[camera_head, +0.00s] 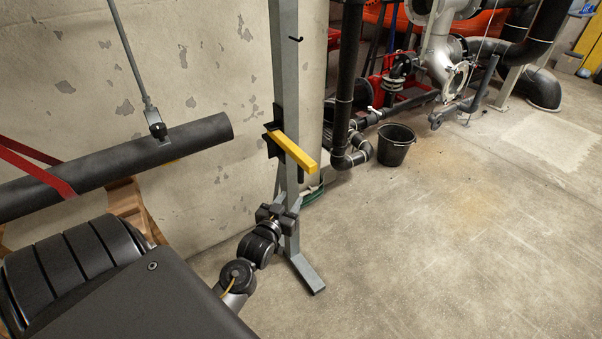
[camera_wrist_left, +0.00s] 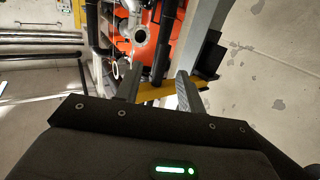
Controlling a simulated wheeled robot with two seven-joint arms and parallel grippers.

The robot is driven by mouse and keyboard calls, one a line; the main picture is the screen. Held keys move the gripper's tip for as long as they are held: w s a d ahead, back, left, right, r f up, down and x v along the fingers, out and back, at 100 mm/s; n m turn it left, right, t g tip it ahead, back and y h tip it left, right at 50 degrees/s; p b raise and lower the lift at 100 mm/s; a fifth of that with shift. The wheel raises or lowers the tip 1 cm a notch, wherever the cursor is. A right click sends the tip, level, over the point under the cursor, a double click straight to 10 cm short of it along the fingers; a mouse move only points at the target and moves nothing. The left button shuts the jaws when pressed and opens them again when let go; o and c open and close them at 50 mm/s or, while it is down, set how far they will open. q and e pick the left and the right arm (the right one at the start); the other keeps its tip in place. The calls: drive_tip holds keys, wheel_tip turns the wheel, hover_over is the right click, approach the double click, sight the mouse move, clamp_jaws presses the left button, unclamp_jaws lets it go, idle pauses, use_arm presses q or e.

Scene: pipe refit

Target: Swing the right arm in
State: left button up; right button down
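My left gripper (camera_head: 287,199) is low beside the grey upright post (camera_head: 287,80), below a yellow bar (camera_head: 295,152) that sticks out from a black bracket on the post. In the left wrist view the gripper's two fingers (camera_wrist_left: 159,86) stand apart, so it is open. The yellow bar (camera_wrist_left: 157,92) shows beyond and between the fingers, and the post (camera_wrist_left: 203,35) rises at the right. I see nothing held. My right arm and right gripper are in neither view that I can make out.
A black pipe (camera_head: 100,170) hangs at left from a grey rod (camera_head: 130,55), with a red strap (camera_head: 40,172) around it. A black bucket (camera_head: 396,146) and black and grey pipework (camera_head: 440,55) stand at the back. The concrete floor at right (camera_head: 450,240) is clear.

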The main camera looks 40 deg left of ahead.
sight(300, 172)
use_arm(q)
drive_tip(key=shift+t, duration=0.3)
drive_tip(key=w+a+r, duration=0.1)
drive_tip(key=w, duration=0.2)
drive_tip(key=w+a+r, duration=0.1)
drive_tip(key=w, duration=0.2)
drive_tip(key=w+a+r, duration=0.1)
drive_tip(key=w, duration=0.3)
drive_tip(key=shift+a+r, duration=0.15)
drive_tip(key=shift+a, duration=0.25)
clamp_jaws()
